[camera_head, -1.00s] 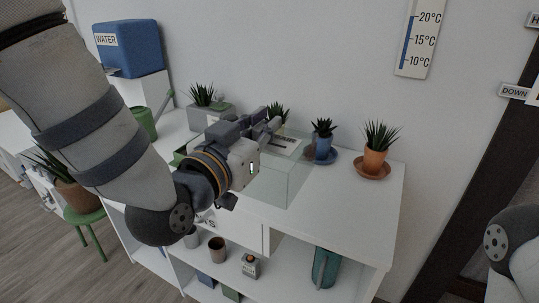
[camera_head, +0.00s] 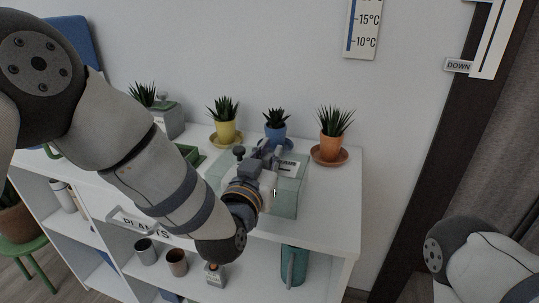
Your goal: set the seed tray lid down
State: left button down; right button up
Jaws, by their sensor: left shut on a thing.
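The seed tray lid (camera_head: 286,203) is a clear, pale green-tinted box shape with a white label on its top. It is over the right half of the white desk top, in front of the blue and orange pots. My left gripper (camera_head: 268,154) is shut on the lid at its top; the fingers and wrist hide the grip and the lid's left part. I cannot tell whether the lid's lower edge touches the desk. A green tray (camera_head: 190,153) shows partly behind my left arm. My right gripper is out of view; only part of my right arm shows at lower right.
A yellow pot (camera_head: 225,131), a blue pot (camera_head: 275,133) and an orange pot (camera_head: 331,147) on saucers line the back of the desk (camera_head: 335,205). A grey planter (camera_head: 170,122) stands further left. Bare desk lies right of the lid. Cups stand on the shelf below.

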pick_arm(q)
jog(key=shift+f, duration=0.1)
jog(key=c, duration=1.6)
grip_release()
